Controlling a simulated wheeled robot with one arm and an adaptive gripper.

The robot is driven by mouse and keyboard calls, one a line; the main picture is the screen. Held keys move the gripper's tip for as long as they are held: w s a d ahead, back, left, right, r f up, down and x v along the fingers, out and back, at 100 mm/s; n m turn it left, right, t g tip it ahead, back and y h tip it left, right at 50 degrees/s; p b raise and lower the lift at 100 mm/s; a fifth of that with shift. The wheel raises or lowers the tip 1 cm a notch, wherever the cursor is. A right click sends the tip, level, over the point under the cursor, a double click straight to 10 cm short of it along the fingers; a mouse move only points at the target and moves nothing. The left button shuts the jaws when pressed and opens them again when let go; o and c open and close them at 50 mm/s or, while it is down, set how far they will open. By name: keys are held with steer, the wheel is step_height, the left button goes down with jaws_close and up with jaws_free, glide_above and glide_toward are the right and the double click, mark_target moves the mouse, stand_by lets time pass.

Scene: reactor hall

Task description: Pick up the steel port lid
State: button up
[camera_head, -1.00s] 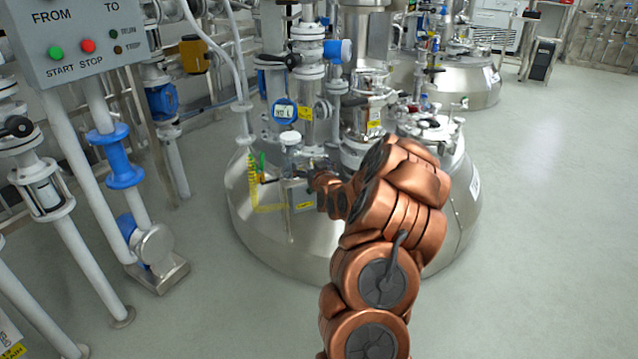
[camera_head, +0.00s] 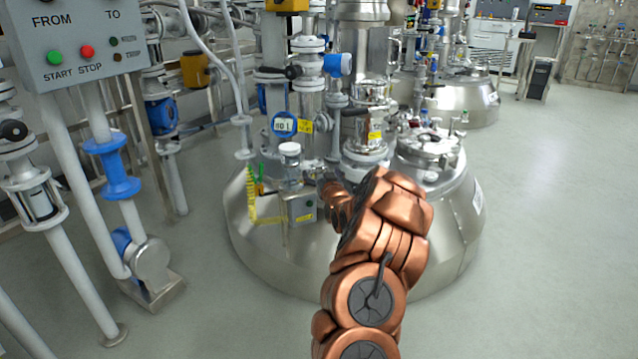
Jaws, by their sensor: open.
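The large steel vessel (camera_head: 290,258) stands at the centre with fittings on its top. A round steel cover (camera_head: 428,143) with clamps around its rim sits on the right of the vessel top; I cannot tell for sure whether this is the port lid. My copper arm reaches over the vessel from the bottom. My gripper (camera_head: 322,181) is at its far end, small, dark and mostly hidden by my wrist. It is open, left of the round cover and apart from it. I see nothing held in it, though the space between its fingers is hidden.
A grey box (camera_head: 301,208) and a clear white-capped bottle (camera_head: 290,168) are close left of my gripper. A yellow coiled cord (camera_head: 252,198) hangs beside them. Vertical pipes and a blue round gauge (camera_head: 284,124) rise behind. A control panel (camera_head: 85,45) is at left. Open floor lies right.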

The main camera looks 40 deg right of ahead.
steer(key=shift+b+x, duration=0.45)
steer(key=shift+x, duration=1)
steer(key=shift+r, duration=0.1)
steer(key=c, duration=1.5)
step_height(320, 180, up, 4)
steer(key=shift+f+p, duration=0.15)
steer(key=shift+p, duration=1)
steer(key=w+a+r+p+v, duration=0.1)
steer(key=p+v, duration=0.3)
steer(key=v, duration=1.1)
steer(key=shift+s+a+r, duration=0.2)
steer(key=shift+s+a, duration=0.1)
steer(key=shift+a, duration=0.4)
